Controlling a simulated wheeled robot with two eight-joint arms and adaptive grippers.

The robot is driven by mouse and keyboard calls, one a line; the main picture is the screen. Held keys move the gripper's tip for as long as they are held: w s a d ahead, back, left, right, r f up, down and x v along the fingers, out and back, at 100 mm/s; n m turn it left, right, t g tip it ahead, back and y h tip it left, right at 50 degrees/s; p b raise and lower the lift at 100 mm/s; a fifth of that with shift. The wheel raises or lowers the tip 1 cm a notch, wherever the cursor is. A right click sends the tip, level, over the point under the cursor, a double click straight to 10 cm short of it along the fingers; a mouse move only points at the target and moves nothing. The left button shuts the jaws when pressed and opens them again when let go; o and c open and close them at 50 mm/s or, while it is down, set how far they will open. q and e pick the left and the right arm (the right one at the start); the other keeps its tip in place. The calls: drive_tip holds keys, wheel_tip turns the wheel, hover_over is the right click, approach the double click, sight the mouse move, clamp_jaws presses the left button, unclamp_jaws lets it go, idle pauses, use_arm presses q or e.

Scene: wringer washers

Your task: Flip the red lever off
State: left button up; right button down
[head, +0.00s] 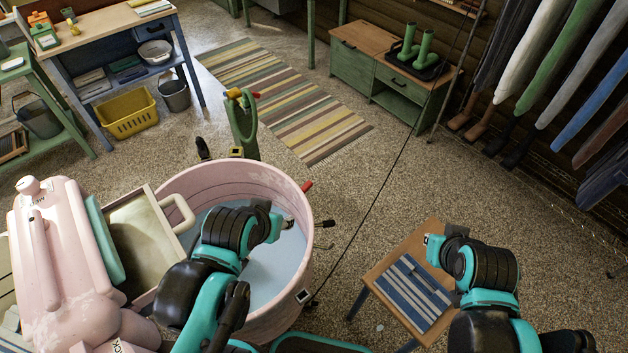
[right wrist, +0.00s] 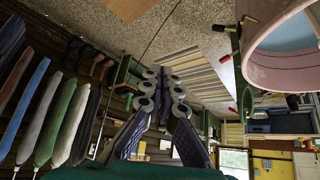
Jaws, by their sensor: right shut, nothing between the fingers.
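A short red lever (head: 307,186) sticks out at the right rim of the pink washer tub (head: 180,179). A red-tipped handle (head: 256,95) also shows on the green post behind the tub. In the right wrist view a red lever tip (right wrist: 231,110) shows beside the pink tub (right wrist: 280,75). My left gripper (head: 286,224) is over the tub's right part; its fingers are too small to judge. My right gripper (head: 432,240) is over the small wooden table, right of the tub and apart from the lever. Its fingers (right wrist: 163,82) are shut and empty.
Black levers (head: 325,223) project from the tub's right side. A small table with a striped cloth (head: 405,290) stands at the lower right. A pink wringer unit (head: 60,260) is at left. A dark cord (head: 385,180) crosses the floor. Floor between tub and table is mostly clear.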

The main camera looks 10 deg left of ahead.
drive_tip(key=w+a+f+n+y+b, duration=0.1)
drive_tip(key=w+a+f+n+y, duration=0.15)
drive_tip(key=w+a, duration=0.55)
drive_tip(key=w+a+f+n+y+b, duration=0.15)
drive_tip(key=w+a+n, duration=0.35)
drive_tip(key=w, duration=0.5)
use_arm(q)
drive_tip(key=shift+s+d+f+b, duration=0.15)
drive_tip(key=shift+f+b, duration=0.3)
drive_tip(key=shift+f, duration=0.6)
drive_tip(key=shift+s+a+f+b, duration=0.1)
drive_tip(key=shift+f+b, duration=0.35)
drive_tip(key=shift+f, duration=0.6)
use_arm(e)
drive_tip(key=w+a+f+n+y, duration=0.1)
drive_tip(key=w+a+f, duration=0.3)
drive_tip(key=a+f, duration=0.5)
drive_tip(key=w+a+f+n, duration=0.4)
drive_tip(key=a+f, duration=0.6)
drive_tip(key=f, duration=0.1)
drive_tip(key=shift+y, duration=0.4)
drive_tip(key=shift+a, duration=0.1)
